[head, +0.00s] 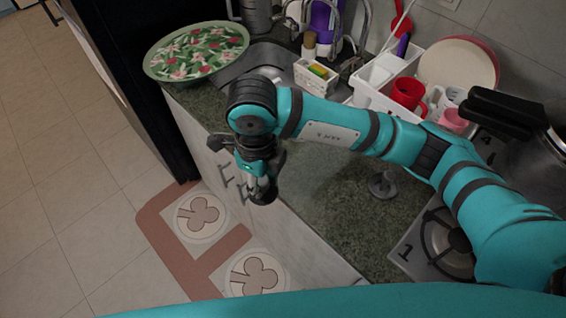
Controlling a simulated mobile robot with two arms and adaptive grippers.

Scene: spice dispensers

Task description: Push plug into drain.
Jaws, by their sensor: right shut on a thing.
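My right gripper (257,187) hangs in front of the counter's front edge, above the floor side. It is shut on a small dark round thing (264,194), and I cannot tell for sure whether this is the plug. A grey metal piece with a round base and a knob (382,186) stands on the counter, right of the gripper and apart from it. The sink (240,62) is at the back of the counter, partly covered by my right arm and a bowl. Its drain is hidden. My left gripper is out of view.
A large patterned bowl (197,50) sits at the counter's back left corner. A white sponge holder (316,78), the faucet (364,50) and a dish rack (383,72) with a red mug (407,93) stand behind my arm. The stove (433,240) is at right. The dark green counter (330,205) is mostly bare in front.

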